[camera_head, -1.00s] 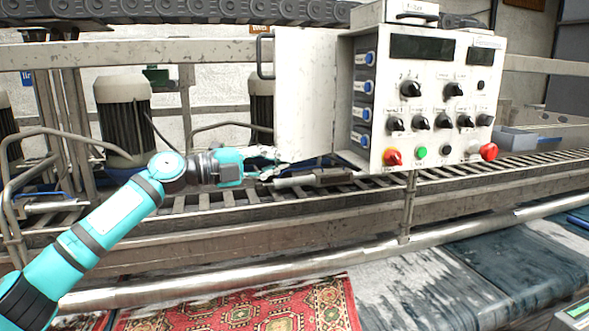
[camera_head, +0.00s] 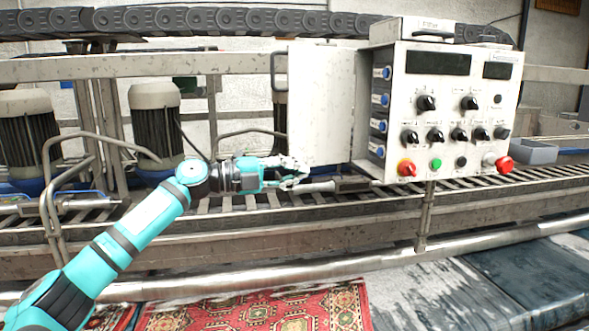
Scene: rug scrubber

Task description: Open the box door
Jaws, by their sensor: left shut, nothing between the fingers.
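The control box (camera_head: 450,115) is a white panel with black knobs, two dark displays and red and green buttons. Its door (camera_head: 325,105) is a plain white plate that stands swung out to the left of the box. A grey handle (camera_head: 279,70) is on the door's left edge. My left gripper (camera_head: 303,175) is shut and empty, just below the door's lower left corner; I cannot tell whether it touches the door. Blue-capped switches (camera_head: 380,100) show on the box's left side. My right gripper is not in view.
A metal rail (camera_head: 200,262) and roller conveyor run across below the box. Motors (camera_head: 157,125) stand behind at the left. A red patterned rug (camera_head: 260,308) lies in front, with wet grey-blue rugs (camera_head: 520,275) at the right. A grey bin (camera_head: 534,153) is right of the box.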

